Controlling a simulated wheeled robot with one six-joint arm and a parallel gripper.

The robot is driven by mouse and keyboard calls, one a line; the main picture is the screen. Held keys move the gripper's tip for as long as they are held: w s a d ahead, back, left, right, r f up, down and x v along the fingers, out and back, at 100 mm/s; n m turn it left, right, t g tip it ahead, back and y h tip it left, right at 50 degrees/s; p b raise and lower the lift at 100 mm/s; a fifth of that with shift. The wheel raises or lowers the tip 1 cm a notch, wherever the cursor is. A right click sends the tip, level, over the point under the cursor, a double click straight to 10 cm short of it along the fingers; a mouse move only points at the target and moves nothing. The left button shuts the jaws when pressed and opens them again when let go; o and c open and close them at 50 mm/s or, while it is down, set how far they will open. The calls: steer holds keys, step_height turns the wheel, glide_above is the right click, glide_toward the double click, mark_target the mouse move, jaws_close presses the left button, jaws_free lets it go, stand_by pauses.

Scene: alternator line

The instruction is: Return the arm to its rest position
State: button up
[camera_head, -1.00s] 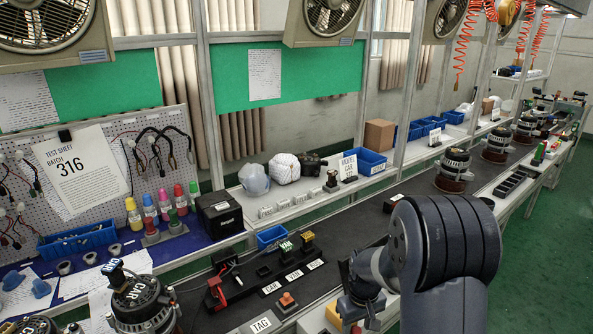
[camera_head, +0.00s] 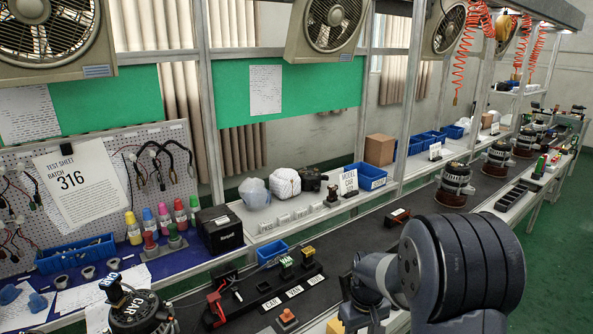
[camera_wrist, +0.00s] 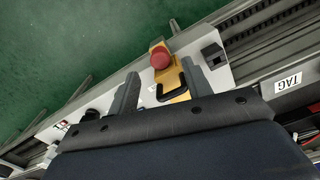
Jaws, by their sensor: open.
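My arm (camera_head: 462,265) is bent at the lower right of the head view, in front of the dark conveyor line. Its wrist (camera_head: 367,293) points down near the bottom edge, and the fingers are not clear there. In the wrist view my gripper (camera_wrist: 160,88) is open, with two grey fingers spread apart and nothing held.
An alternator (camera_head: 138,308) stands at the lower left, by the labelled switch strip (camera_head: 290,290). More alternators (camera_head: 455,185) stand along the line at right. A black box (camera_head: 219,228) and blue bins (camera_head: 366,176) sit behind. Green floor (camera_head: 550,240) lies open at right.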

step_height(320, 180, up, 7)
step_height(320, 180, down, 10)
steer(key=shift+f, duration=0.1)
steer(key=shift+p, duration=0.45)
step_height(320, 180, up, 9)
steer(key=p, duration=0.7)
steer(key=shift+f, duration=0.1)
